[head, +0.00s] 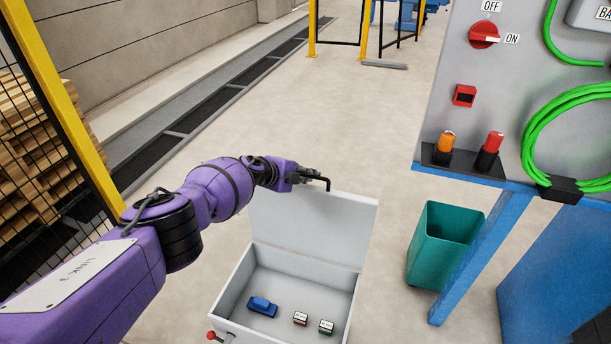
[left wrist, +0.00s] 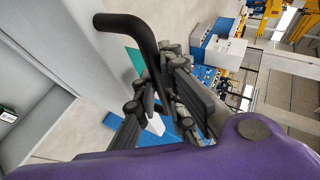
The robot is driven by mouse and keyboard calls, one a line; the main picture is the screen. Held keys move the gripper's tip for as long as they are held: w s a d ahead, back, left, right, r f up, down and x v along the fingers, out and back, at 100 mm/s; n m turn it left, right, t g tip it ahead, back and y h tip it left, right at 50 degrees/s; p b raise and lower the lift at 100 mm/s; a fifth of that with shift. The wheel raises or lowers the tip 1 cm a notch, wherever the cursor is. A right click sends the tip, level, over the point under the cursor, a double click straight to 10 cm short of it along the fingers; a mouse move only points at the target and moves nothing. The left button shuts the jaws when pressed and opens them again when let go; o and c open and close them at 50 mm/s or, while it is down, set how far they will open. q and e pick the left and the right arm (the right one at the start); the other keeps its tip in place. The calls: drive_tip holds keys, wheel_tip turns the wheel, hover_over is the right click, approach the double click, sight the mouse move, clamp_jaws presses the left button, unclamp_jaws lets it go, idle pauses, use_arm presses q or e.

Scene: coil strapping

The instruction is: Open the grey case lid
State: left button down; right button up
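The grey case (head: 234,283) stands open at the lower middle of the head view. Its lid (head: 312,225) is raised roughly upright at the back, and shows as a pale panel in the left wrist view (left wrist: 52,45). A black bent handle (head: 326,183) is at the lid's top edge; it looms large in the left wrist view (left wrist: 130,27). My left gripper (head: 312,176) is at this handle, and its fingers (left wrist: 157,90) appear closed around the bar, which partly hides the contact. My right gripper is not in view.
Inside the case lie a blue tool (head: 263,306) and two small labelled blocks (head: 300,318). A teal bin (head: 424,255) and a blue-legged bench (head: 483,255) stand to the right. A yellow-framed fence (head: 62,110) is at left. Floor behind the lid is clear.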

use_arm(q)
drive_tip(key=c, duration=1.8)
unclamp_jaws()
drive_tip(key=shift+s+d+f, duration=0.1)
drive_tip(key=shift+d, duration=0.05)
drive_tip(key=shift+a+r, duration=0.2)
drive_tip(key=shift+a, duration=0.1)
drive_tip(key=shift+s+a+r, duration=0.2)
drive_tip(key=shift+a+r, duration=0.15)
drive_tip(key=shift+a, duration=0.05)
drive_tip(key=shift+s+d+v, duration=0.1)
drive_tip(key=shift+v, duration=2.5)
drive_tip(key=shift+s+d+v, duration=0.1)
drive_tip(key=shift+s+v, duration=0.05)
drive_tip(key=shift+v, duration=2.45)
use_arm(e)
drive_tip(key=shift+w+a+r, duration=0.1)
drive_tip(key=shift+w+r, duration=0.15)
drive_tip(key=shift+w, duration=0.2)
